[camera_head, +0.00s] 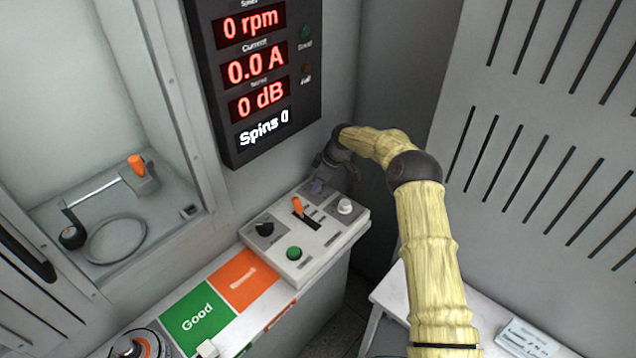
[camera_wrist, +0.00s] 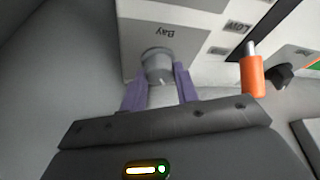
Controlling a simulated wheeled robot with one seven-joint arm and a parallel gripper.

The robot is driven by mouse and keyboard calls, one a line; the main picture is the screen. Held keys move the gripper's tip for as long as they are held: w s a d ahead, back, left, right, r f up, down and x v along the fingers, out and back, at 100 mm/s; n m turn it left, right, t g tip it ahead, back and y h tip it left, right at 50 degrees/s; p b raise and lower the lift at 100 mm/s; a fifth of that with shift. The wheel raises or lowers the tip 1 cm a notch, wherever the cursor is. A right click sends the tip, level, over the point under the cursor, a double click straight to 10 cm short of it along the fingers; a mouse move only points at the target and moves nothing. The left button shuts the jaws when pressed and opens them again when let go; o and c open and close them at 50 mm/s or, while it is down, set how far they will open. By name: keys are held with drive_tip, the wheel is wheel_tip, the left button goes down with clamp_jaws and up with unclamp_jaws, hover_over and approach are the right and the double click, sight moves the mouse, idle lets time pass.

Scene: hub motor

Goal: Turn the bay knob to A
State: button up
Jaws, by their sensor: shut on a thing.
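The bay knob (camera_wrist: 157,62) is a round grey knob beside the printed word "Bay" in the wrist view, where the label appears upside down. My gripper (camera_wrist: 160,80) has its two purple fingers on either side of the knob and is shut on it. In the head view my gripper (camera_head: 318,186) is at the back of the light grey control panel (camera_head: 325,252), and the knob is hidden there. The knob's pointer and the letter A cannot be made out.
An orange-handled lever (camera_head: 298,205) stands close to my gripper and also shows in the wrist view (camera_wrist: 251,76). A white knob (camera_head: 345,207), a black knob (camera_head: 264,229) and a green button (camera_head: 294,253) share the panel. A display (camera_head: 255,70) hangs behind.

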drive_tip(key=o, duration=1)
drive_tip(key=shift+c, duration=0.2)
drive_tip(key=v, duration=1.7)
drive_tip(key=shift+d+b, duration=0.15)
drive_tip(key=shift+b, duration=0.3)
drive_tip(key=shift+w, duration=0.1)
